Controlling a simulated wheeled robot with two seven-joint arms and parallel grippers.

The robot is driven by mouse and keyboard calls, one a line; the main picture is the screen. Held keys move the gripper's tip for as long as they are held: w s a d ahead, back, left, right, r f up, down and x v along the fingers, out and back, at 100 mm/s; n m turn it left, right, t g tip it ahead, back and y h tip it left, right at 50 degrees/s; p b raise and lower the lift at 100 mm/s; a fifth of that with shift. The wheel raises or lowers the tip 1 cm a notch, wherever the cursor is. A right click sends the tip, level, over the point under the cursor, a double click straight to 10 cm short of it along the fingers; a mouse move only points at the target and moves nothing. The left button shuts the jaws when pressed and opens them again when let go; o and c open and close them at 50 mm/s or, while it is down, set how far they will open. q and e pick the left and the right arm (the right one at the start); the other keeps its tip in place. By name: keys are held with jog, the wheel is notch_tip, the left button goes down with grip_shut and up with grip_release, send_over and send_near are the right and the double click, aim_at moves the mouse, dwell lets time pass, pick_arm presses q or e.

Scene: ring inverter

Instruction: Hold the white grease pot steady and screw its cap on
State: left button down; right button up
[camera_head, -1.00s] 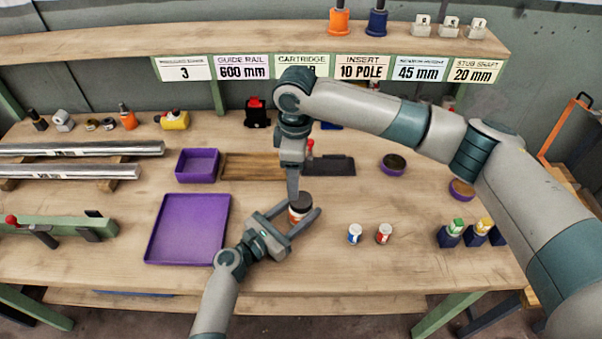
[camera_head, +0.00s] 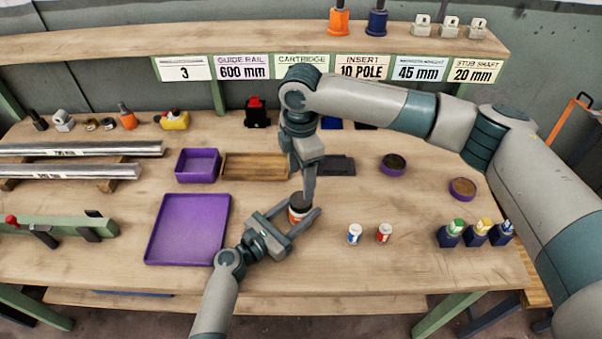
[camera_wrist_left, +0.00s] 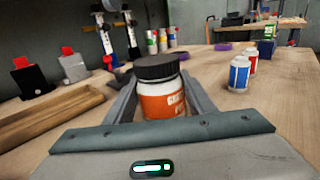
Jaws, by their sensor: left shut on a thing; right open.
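The white grease pot (camera_head: 297,217), with an orange label, stands upright between the fingers of my left gripper (camera_head: 302,222), which is shut on its body. The wrist view shows the pot (camera_wrist_left: 163,101) upright, with its black cap (camera_wrist_left: 157,67) sitting level on top. I cannot tell how far the cap is screwed down. The cap (camera_head: 300,201) also shows in the head view. My right gripper (camera_head: 308,194) is open and points down just above the cap. Its fingers line up one behind the other, and I cannot tell if they touch the cap.
Blue (camera_head: 355,233) and red (camera_head: 384,233) labelled small pots stand right of the grease pot. An empty purple tray (camera_head: 188,229) lies to the left. A purple bin (camera_head: 198,165) and a wooden tray (camera_head: 255,167) are behind. The front right bench is mostly clear.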

aim_at(301, 199)
jog(key=shift+f, duration=3.95)
jog(key=c, duration=1.1)
jog(key=m, duration=0.5)
jog(key=o, duration=1.2)
jog(key=shift+o, duration=0.2)
jog(key=shift+r, duration=0.1)
notch_tip(301, 199, up, 12)
